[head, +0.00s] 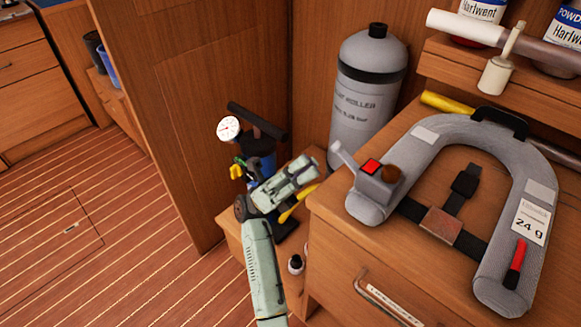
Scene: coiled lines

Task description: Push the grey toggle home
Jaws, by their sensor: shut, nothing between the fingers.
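A grey lever (345,159), which looks like the toggle, sticks up and to the left from a grey box (378,186). It stands tilted away from the box. My pale green arm reaches up from the bottom.
The vest lies on a wooden cabinet top (330,204). A grey cylinder (366,95) stands behind the lever. A pump with a white gauge (228,129) stands behind my arm. A shelf (500,75) with cans is at the upper right. The striped floor (100,240) at left is mostly clear.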

